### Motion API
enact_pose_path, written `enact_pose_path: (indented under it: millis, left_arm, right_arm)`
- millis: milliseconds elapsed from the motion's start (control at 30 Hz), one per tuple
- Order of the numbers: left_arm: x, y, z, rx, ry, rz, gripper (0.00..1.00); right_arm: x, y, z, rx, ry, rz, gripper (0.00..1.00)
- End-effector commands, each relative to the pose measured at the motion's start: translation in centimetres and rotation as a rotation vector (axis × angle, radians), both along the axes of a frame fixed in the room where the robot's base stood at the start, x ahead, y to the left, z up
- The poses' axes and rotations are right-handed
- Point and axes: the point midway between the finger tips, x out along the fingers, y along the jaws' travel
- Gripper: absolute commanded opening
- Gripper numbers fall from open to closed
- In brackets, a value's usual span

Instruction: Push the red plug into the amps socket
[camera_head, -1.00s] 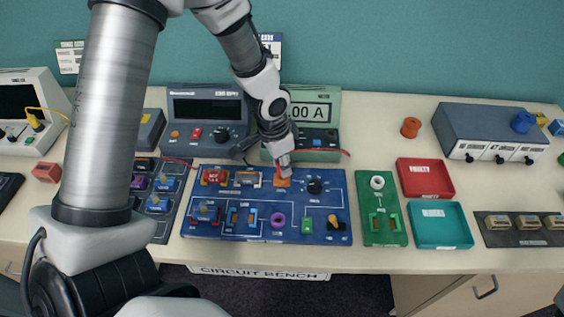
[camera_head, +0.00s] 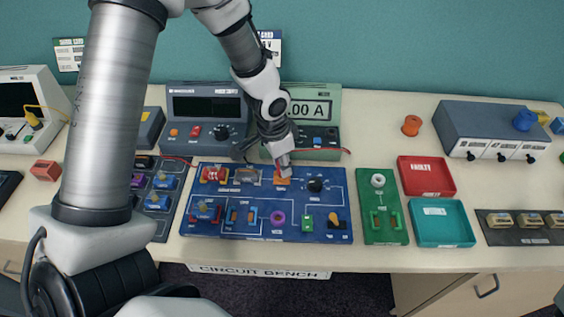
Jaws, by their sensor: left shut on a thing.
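My left gripper (camera_head: 283,162) points down over the upper middle of the blue circuit board and is shut on the red plug. The plug is mostly hidden by the fingers. An orange block (camera_head: 283,181) on the board lies directly below the fingertips. I cannot tell whether the plug touches it. The grey-green meter (camera_head: 334,93), its display ending in "00 A", stands behind; my arm and gripper cover its left part. The amps socket cannot be picked out. A red lead (camera_head: 322,149) runs rightward in front of the meter. My right gripper is out of view.
The blue circuit board (camera_head: 262,231) carries several coloured parts and a black knob (camera_head: 315,185). A power supply (camera_head: 204,93) stands behind left. A green board (camera_head: 384,233), a red tray (camera_head: 426,192) and a teal tray (camera_head: 440,242) lie to the right.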

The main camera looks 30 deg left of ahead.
Motion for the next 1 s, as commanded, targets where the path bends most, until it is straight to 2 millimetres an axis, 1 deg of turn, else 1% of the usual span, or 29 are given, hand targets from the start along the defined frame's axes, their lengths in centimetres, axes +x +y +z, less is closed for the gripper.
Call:
enact_pose_path:
  millis: [800, 833, 867, 900, 1000]
  left_arm:
    - [0.01, 0.00, -1.05, 0.000, 0.000, 0.000, 0.00]
    - [0.00, 0.00, -0.97, 0.000, 0.000, 0.000, 0.37]
    - [0.00, 0.00, -0.96, 0.000, 0.000, 0.000, 0.48]
    - [0.00, 0.00, -0.96, 0.000, 0.000, 0.000, 0.56]
    - [0.00, 0.00, -0.96, 0.000, 0.000, 0.000, 0.56]
  right_arm:
    - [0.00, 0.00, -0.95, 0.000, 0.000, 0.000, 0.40]
    - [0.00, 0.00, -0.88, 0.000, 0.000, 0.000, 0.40]
    - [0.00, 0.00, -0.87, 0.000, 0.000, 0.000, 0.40]
    - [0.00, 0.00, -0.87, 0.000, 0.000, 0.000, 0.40]
    - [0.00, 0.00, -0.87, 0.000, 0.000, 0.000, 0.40]
